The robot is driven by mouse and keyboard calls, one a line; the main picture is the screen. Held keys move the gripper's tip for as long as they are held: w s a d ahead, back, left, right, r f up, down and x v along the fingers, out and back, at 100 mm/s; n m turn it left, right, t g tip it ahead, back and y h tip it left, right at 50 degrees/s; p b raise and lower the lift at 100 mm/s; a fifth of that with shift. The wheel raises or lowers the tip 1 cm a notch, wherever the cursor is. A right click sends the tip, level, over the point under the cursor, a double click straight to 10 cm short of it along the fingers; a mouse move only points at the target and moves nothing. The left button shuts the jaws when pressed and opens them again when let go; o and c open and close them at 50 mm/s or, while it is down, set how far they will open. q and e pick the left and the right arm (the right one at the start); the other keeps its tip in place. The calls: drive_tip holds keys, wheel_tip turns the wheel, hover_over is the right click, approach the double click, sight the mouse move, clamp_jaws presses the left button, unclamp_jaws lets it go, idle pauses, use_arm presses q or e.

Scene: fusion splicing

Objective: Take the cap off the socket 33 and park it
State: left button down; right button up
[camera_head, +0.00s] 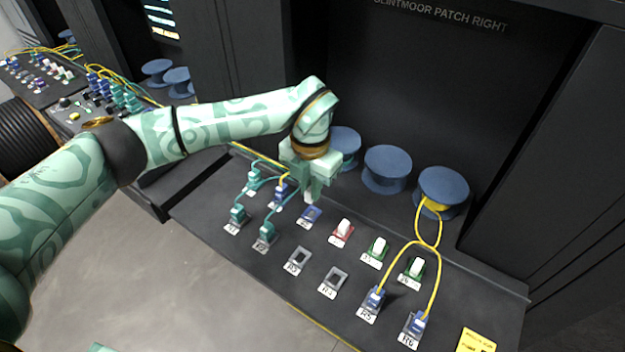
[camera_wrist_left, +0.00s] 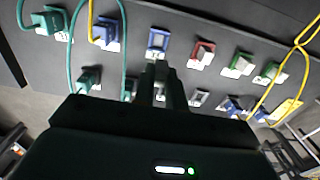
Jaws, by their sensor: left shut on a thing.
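The socket 33 (camera_head: 311,215) is a blue frame on the dark sloped panel, left of the red socket. No cap shows seated in it. In the left wrist view the blue socket (camera_wrist_left: 158,40) lies just beyond my fingertips. My left gripper (camera_head: 309,190) is above and slightly behind the socket in the head view, pointing down. It is shut on a small pale cap (camera_head: 309,197), mostly hidden by the fingers. The cap looks clear of the socket, but the exact gap is hard to tell. My right gripper is not in view.
A red socket (camera_head: 342,232) and green sockets (camera_head: 376,251) with white caps stand to the right. Empty grey sockets (camera_head: 299,260) are in front. Teal plugs (camera_head: 238,216) and yellow cables (camera_head: 437,270) stand on either side. Blue spools (camera_head: 388,168) line the back.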

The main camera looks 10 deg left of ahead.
use_arm(q)
drive_tip(key=s+p, duration=0.4)
drive_tip(key=s, duration=0.6)
wheel_tip(320, 180, down, 4)
drive_tip(key=b, duration=0.3)
drive_tip(key=shift+d+f, duration=0.15)
drive_tip(key=shift+f, duration=0.1)
drive_tip(key=shift+f+b, duration=0.35)
drive_tip(key=shift+f, duration=0.5)
drive_tip(key=shift+p, duration=0.65)
drive_tip(key=shift+f+b, duration=0.3)
drive_tip(key=shift+f, duration=0.2)
idle(0.5)
drive_tip(key=c, duration=1.4)
unclamp_jaws()
drive_tip(key=shift+o, duration=0.2)
